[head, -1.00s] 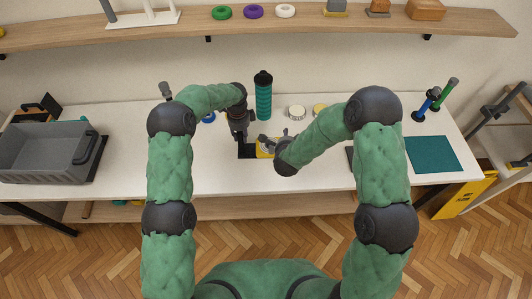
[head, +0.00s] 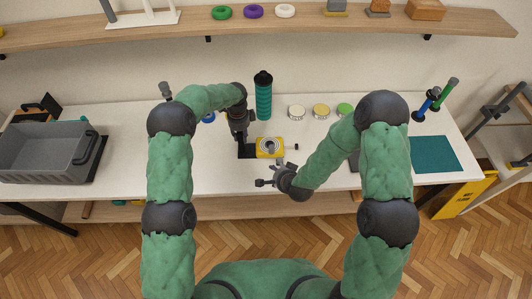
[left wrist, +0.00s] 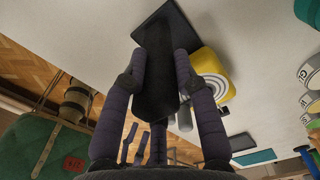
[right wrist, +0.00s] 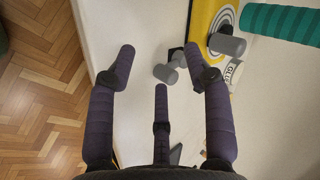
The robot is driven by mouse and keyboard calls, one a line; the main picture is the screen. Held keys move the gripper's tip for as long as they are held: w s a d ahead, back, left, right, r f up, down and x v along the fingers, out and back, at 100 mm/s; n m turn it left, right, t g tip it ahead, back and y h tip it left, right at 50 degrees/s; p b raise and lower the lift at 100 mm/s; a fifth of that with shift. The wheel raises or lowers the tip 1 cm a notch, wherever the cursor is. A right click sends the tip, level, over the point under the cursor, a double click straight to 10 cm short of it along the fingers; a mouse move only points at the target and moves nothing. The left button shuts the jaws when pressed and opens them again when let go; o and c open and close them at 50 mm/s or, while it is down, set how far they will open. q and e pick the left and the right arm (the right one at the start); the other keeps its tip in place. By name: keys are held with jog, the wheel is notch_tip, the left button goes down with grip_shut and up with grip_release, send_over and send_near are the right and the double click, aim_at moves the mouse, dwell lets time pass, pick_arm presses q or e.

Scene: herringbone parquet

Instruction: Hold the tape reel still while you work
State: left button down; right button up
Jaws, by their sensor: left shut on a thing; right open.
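The tape reel (head: 260,153) is a yellow body with a round pale disc, lying on the white bench. A small dark knob (head: 296,147) sticks out to its right. In the left wrist view the reel (left wrist: 206,60) is just right of the fingers. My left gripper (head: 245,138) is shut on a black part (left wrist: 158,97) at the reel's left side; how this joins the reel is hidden. My right gripper (head: 268,174) is open and empty, in front of the reel. In the right wrist view, the reel (right wrist: 203,18) and a grey crank (right wrist: 228,44) are beyond its fingers.
A teal ribbed bottle (head: 263,100) stands behind the reel. Several round tins (head: 297,112) line the back. A grey crate (head: 45,152) is at the left. A teal mat (head: 434,154) and upright handled tools (head: 430,103) are at the right. The bench front is mostly clear.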

jog(key=s+d+f+n+g, duration=0.1)
jog(key=s+f+n+g, duration=0.2)
jog(key=s, duration=0.5)
jog(key=s+d+f+n+g+y, duration=0.1)
jog(key=s+f+n+g, duration=0.2)
jog(key=s, duration=0.6)
jog(key=shift+s+d+f+n, duration=0.25)
jog(key=shift+d+f+n, duration=0.15)
jog(key=shift+f+n, duration=0.15)
